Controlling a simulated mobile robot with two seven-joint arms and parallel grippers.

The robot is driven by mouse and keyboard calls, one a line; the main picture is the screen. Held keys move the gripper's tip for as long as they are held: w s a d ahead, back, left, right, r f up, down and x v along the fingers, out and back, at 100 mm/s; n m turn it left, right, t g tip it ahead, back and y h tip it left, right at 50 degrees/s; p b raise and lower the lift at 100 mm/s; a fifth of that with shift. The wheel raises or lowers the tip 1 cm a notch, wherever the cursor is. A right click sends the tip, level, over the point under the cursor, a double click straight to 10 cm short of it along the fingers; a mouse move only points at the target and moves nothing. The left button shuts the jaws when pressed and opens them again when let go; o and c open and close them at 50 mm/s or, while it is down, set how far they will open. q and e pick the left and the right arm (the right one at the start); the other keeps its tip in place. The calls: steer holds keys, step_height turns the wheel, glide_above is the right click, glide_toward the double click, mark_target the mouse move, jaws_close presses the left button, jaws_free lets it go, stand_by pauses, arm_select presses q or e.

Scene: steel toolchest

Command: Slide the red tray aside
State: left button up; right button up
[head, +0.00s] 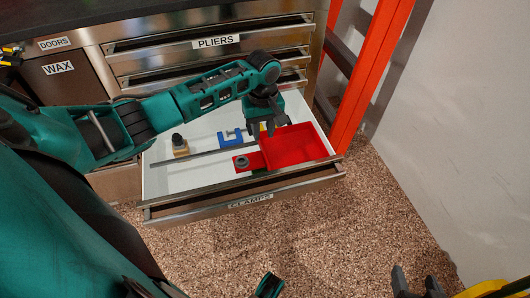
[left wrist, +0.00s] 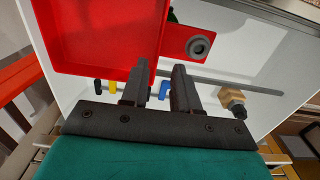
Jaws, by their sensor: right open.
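The red tray (head: 297,146) lies at the right side of the open white drawer (head: 160,178) labelled CLAMPS. A red tab with a grey round knob (head: 242,162) sticks out from its left side. My left gripper (head: 265,131) is over the tray's back left corner, pointing down. In the left wrist view its two dark fingers (left wrist: 162,72) are apart, with the edge of the red tray (left wrist: 95,35) between or just beyond them; contact cannot be told. My right gripper (head: 416,284) is at the bottom right, open, far from the drawer.
A blue clamp (head: 230,138), a long grey bar (head: 205,154) and a tan block with a black knob (head: 180,148) lie in the drawer left of the tray. An orange ladder (head: 370,75) stands close by on the right, next to a wall (head: 460,130). Closed drawers (head: 210,62) are behind.

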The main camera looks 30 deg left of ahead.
mark_target(263, 150)
arm_select(q)
step_height(263, 150, down, 8)
steer(key=b, duration=0.2)
steer(key=shift+r+b, duration=0.2)
steer(key=shift+b, duration=0.15)
steer(key=shift+f, duration=0.2)
steer(key=shift+d, duration=0.1)
jaws_close()
steer(key=shift+s+f, duration=0.1)
steer(key=shift+f, duration=0.05)
stand_by(0.7)
